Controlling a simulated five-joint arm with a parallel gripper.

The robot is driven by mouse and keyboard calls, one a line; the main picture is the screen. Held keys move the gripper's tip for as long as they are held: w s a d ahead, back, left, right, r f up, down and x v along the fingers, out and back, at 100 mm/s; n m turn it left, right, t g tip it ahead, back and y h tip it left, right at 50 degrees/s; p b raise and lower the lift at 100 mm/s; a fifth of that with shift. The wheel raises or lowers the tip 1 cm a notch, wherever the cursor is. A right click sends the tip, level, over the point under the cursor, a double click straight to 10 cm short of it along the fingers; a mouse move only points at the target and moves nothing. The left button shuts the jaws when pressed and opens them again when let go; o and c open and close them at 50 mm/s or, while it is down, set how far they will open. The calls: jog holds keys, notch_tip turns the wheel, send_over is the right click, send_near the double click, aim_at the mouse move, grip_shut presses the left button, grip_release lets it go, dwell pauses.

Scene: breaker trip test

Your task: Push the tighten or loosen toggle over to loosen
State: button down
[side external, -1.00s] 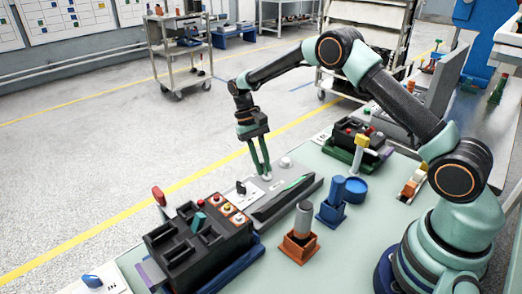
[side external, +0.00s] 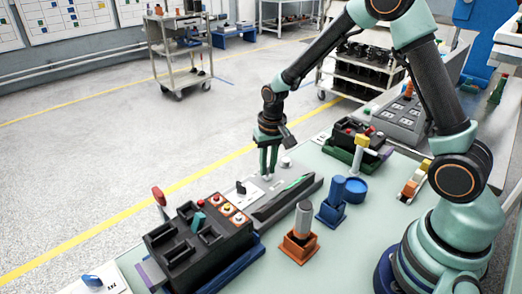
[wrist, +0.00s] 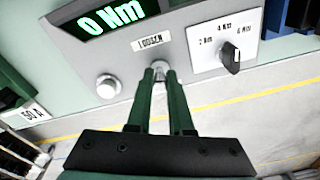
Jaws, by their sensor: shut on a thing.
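The grey torque tester (side external: 290,203) lies on the pale green bench, with its panel filling the top of the wrist view (wrist: 185,20). A small metal toggle (wrist: 158,68) stands on the panel just below a white label (wrist: 151,43) reading LOOSEN. My gripper (wrist: 161,74) has its two green fingers shut on the toggle, which shows partly between the fingertips. The toggle's base and exact lean are mostly hidden by the fingers. In the side view my gripper (side external: 268,175) points down at the tester, and the toggle is too small to make out.
A green display (wrist: 104,16) reads 0 Nm. A round button (wrist: 108,87) is left of my fingers and a black knob (wrist: 231,58) with Nm marks is right. A black breaker box (side external: 195,240), an orange holder (side external: 299,246) and a blue holder (side external: 331,213) stand nearby.

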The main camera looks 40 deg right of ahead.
jog(key=shift+s+f+t, duration=0.1)
jog(key=shift+s+t, duration=0.3)
jog(key=shift+t, duration=0.7)
jog(key=shift+s+t, duration=0.35)
jog(key=shift+t, duration=0.75)
jog(key=shift+d, duration=0.1)
jog(key=c, duration=0.8)
grip_release()
jog(key=shift+f, duration=0.1)
jog(key=shift+s, duration=0.1)
jog(key=shift+v, duration=6.05)
